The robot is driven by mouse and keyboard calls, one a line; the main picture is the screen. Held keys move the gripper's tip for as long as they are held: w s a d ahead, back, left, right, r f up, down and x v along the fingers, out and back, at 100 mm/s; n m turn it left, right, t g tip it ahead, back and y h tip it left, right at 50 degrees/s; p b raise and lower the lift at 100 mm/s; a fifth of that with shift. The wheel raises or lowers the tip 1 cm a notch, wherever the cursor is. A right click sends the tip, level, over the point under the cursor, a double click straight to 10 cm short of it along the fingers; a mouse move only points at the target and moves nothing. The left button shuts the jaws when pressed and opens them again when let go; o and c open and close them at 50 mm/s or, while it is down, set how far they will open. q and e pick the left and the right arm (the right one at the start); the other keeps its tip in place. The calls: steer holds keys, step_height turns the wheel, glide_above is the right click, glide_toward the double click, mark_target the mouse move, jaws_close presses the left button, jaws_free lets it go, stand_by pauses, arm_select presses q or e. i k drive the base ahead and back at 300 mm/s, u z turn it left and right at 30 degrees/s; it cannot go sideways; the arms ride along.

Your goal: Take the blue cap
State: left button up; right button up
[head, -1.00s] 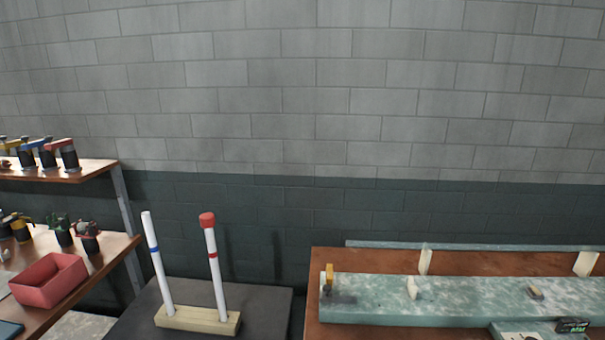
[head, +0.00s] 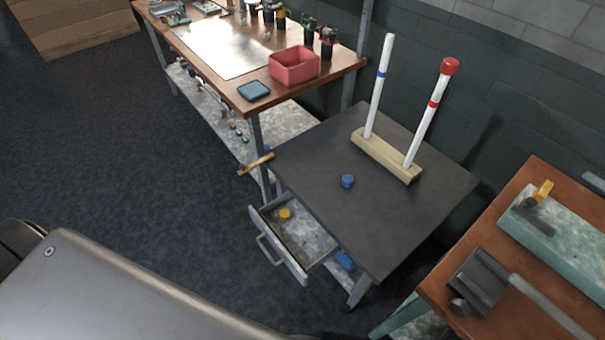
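A small round blue cap (head: 347,181) lies on the dark top of a small table (head: 310,160), left of its middle. Behind it, a wooden stand (head: 387,156) holds two white glass tubes. The left tube (head: 379,85) has a blue band and a bare top. The right tube (head: 431,118) has a red band and a red cap (head: 450,66) on its top. Neither of my grippers shows in the head view.
Below the table top, an open drawer (head: 279,245) holds a yellow piece (head: 285,214). A workbench (head: 345,65) with a red box (head: 294,66) stands behind left. Another wooden bench (head: 530,270) stands at right. Dark floor (head: 120,160) is clear at left.

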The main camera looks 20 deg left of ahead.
mark_target(347, 180)
steer(key=z, duration=2.7)
steer(key=k, duration=2.6)
steer(key=u, duration=1.8)
